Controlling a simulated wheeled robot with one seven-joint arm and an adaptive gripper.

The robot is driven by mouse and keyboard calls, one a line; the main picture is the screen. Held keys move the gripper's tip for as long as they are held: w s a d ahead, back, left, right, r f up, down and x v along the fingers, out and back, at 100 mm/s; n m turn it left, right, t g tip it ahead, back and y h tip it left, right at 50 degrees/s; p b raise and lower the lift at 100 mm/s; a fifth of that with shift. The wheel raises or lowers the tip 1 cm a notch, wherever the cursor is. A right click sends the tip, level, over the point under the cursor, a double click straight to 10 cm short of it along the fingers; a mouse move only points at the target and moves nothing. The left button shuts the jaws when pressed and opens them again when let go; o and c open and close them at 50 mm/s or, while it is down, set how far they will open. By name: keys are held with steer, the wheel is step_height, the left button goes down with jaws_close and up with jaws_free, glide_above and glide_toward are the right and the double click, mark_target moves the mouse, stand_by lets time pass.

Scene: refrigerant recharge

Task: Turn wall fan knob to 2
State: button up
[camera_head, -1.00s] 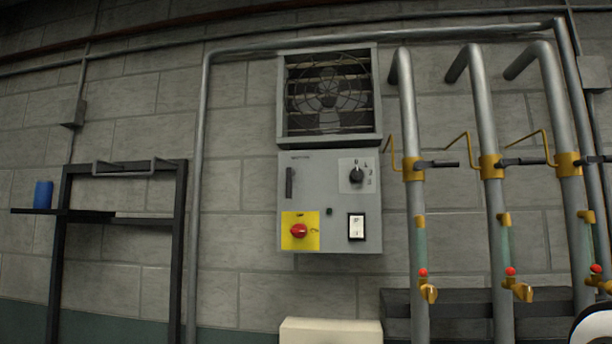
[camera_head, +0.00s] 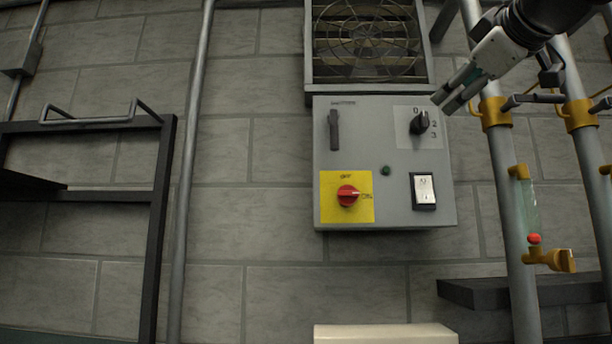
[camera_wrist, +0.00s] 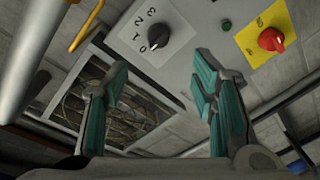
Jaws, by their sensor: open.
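The grey control box (camera_head: 290,160) hangs on the block wall under the wall fan (camera_head: 366,38). Its black fan knob (camera_head: 419,122) is on a pale plate at the upper right with numbers 0 to 3. In the wrist view the knob (camera_wrist: 158,36) is above and between my fingers, its white mark seemingly toward 0. My gripper (camera_head: 448,104) is open and empty, just right of the knob in the head view, apart from it. In the wrist view my gripper (camera_wrist: 160,80) shows two spread teal-padded fingers.
The box also has a red rotary switch (camera_head: 347,195) on yellow, pointing right, a green lamp (camera_head: 385,170) and a white rocker switch (camera_head: 424,190). Vertical pipes (camera_head: 510,200) with yellow valves stand close on the right. A black rack (camera_head: 160,220) stands left.

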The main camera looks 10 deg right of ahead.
mark_target(425, 118)
steer(key=w+p, duration=0.1)
steer(key=w, duration=0.3)
steer(key=w+d+p, duration=0.1)
steer(key=w, duration=0.4)
steer(key=w+d+p, duration=0.1)
steer(key=w, duration=0.3)
steer(key=shift+w+d+r, duration=0.2)
steer(key=shift+d, duration=0.05)
steer(key=shift+c, duration=0.4)
steer(key=c, duration=1.1)
